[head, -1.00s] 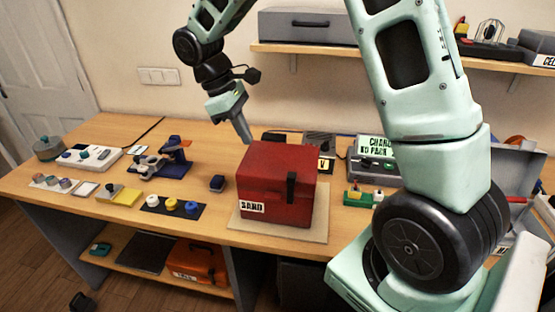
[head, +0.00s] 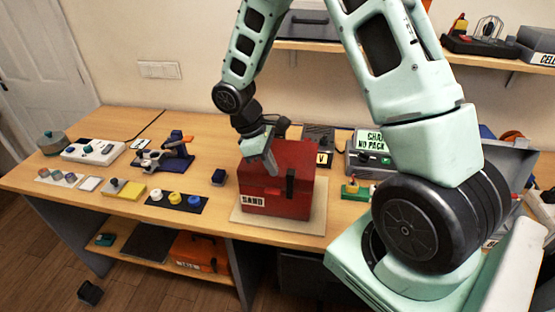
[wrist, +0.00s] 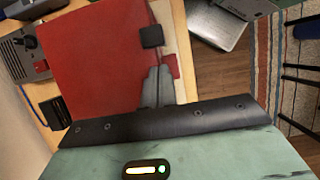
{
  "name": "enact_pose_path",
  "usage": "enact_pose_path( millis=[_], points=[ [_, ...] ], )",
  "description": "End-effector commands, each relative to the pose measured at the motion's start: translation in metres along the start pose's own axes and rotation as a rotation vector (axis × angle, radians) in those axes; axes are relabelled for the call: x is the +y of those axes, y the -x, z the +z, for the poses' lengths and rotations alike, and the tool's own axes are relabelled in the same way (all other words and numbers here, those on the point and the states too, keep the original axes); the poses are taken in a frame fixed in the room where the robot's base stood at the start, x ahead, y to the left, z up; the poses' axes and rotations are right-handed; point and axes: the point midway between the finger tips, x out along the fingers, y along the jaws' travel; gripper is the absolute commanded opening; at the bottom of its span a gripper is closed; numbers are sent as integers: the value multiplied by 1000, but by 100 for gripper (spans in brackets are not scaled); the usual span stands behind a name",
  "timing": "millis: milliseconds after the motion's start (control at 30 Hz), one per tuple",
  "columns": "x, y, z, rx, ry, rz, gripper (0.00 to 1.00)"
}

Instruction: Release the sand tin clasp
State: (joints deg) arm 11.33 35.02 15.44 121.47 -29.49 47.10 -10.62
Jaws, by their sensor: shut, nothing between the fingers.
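The red sand tin (head: 262,202) stands shut on a pale board on the bench, with a "SAND" label on its front. Its black clasp (head: 290,186) is on the front face, towards the right. In the wrist view the red lid (wrist: 90,60) fills the left part and the clasp (wrist: 151,37) shows as a dark block near the lid's edge. My gripper (head: 274,168) is shut and empty, pointing down over the tin just left of the clasp. In the wrist view its fingertips (wrist: 159,72) lie a little below the clasp; I cannot tell whether they touch the tin.
A pale board (head: 240,217) lies under the tin. A grey charger box (head: 365,160) stands behind right.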

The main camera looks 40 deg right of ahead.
Motion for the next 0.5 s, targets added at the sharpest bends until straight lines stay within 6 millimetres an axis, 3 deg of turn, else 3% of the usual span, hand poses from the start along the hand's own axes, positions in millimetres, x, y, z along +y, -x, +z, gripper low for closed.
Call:
enact_pose_path(
  millis=[133,500],
  points=[
    [0,-4,13,-1,1,0,0],
    [0,-7,16,0,1,0,0]
  ],
)
